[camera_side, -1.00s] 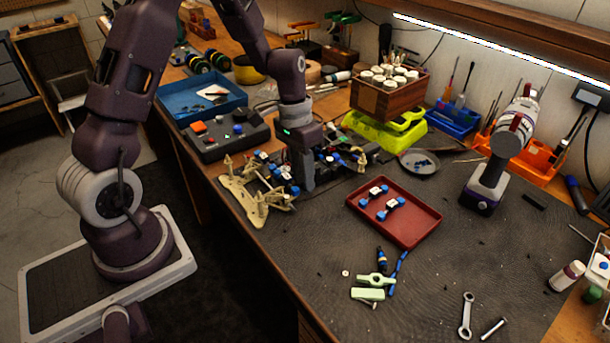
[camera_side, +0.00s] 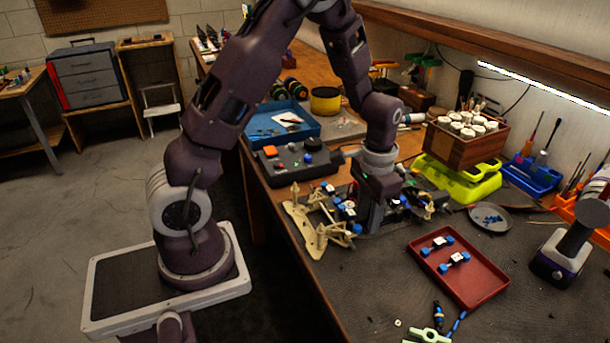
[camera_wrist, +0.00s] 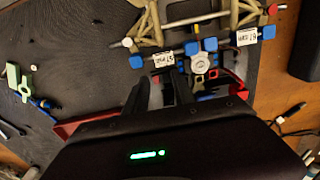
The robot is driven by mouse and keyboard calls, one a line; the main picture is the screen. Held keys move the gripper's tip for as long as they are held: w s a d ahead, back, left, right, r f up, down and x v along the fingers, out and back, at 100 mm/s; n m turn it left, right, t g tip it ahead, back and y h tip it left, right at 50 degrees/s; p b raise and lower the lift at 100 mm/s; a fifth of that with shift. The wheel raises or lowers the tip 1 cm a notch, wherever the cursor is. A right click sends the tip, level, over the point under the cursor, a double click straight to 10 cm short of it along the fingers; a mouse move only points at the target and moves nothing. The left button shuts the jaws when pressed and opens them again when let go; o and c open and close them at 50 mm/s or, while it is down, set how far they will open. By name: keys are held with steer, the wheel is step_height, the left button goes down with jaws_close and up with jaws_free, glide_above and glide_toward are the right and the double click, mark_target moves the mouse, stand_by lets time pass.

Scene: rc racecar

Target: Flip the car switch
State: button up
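The car (camera_side: 322,228) is an open chassis with beige suspension arms and blue parts, on the bench. Its beige arms and blue fittings also show at the top of the wrist view (camera_wrist: 150,28). My gripper (camera_side: 372,228) points down over the car's middle, just right of the beige end in the side view. In the wrist view the dark fingers (camera_wrist: 176,82) sit close together, seemingly shut, beside a white round part (camera_wrist: 200,66) on the car. I cannot tell whether they touch it. The switch cannot be made out clearly; my gripper hides part of the chassis.
A red tray (camera_side: 480,283) with small blue-and-white parts lies right of the car. A dark control box (camera_side: 292,163) and a blue tray (camera_side: 272,126) stand behind it. A yellow-green stand (camera_side: 462,180) and wooden box (camera_side: 455,148) are at back right.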

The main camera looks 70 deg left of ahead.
steer(key=shift+d+y, duration=0.35)
steer(key=shift+y, duration=0.55)
steer(key=shift+w+d+r+y, duration=0.1)
steer(key=shift+r+y, duration=0.2)
steer(key=s+d+r+t+h, duration=0.1)
steer(key=s+d+r, duration=0.15)
steer(key=r, duration=0.55)
steer(key=s+d+r+t+h, duration=0.1)
steer(key=s+r, duration=0.3)
steer(key=r, duration=0.3)
steer(key=s+d+r+t, duration=0.1)
steer(key=s+r+t, duration=0.2)
steer(key=s, duration=1.1)
steer(key=shift+d+r+t, duration=0.15)
steer(key=shift+r+t, duration=0.25)
steer(key=shift+r, duration=1)
